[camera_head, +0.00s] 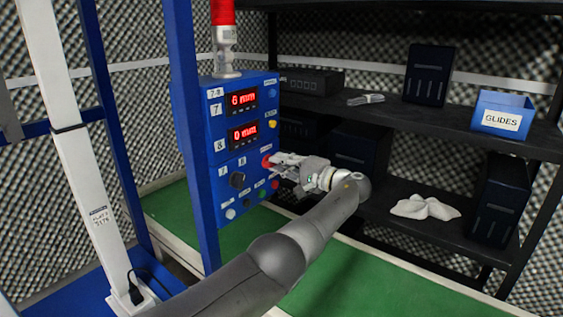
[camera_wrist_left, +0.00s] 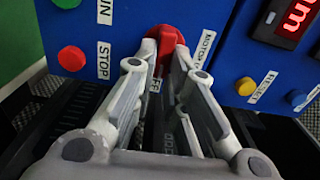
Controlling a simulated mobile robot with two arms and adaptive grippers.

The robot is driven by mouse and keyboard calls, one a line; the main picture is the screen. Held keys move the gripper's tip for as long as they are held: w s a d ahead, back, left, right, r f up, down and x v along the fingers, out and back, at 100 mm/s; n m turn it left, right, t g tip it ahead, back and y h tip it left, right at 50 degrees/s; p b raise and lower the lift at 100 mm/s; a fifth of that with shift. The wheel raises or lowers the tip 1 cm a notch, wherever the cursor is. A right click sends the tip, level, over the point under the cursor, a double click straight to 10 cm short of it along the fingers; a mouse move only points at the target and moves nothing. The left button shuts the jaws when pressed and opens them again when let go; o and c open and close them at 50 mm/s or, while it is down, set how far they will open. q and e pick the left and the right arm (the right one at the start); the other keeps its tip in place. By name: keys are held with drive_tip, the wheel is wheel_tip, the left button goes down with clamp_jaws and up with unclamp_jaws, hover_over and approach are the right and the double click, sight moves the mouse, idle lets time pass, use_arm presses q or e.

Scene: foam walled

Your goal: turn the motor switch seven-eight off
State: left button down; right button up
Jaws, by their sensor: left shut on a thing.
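The blue control box (camera_head: 211,143) carries a 7-8 label at its top and two red displays marked 7 and 8. The motor switch is a red knob (camera_head: 266,161) on its front at the right. In the left wrist view the red knob (camera_wrist_left: 166,43) sits between the fingers beside a MOTOR label (camera_wrist_left: 203,46). My left gripper (camera_head: 274,161) is shut on the red knob; it also shows in the left wrist view (camera_wrist_left: 168,66). The fingers partly hide the knob and the lettering below it, so its exact setting cannot be told. My right gripper is out of view.
A red STOP button (camera_wrist_left: 72,58) and a yellow button (camera_wrist_left: 246,86) flank the knob. A black knob (camera_head: 237,180) sits lower left on the box. A blue post (camera_head: 186,120) stands left.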

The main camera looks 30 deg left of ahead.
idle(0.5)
use_arm(q)
drive_tip(key=c, duration=1.5)
unclamp_jaws()
drive_tip(key=shift+w+d, duration=0.1)
drive_tip(key=shift+d, duration=0.1)
drive_tip(key=d, duration=0.7)
drive_tip(key=shift+s+d, duration=0.1)
drive_tip(key=shift+s, duration=0.2)
drive_tip(key=shift+f, duration=0.1)
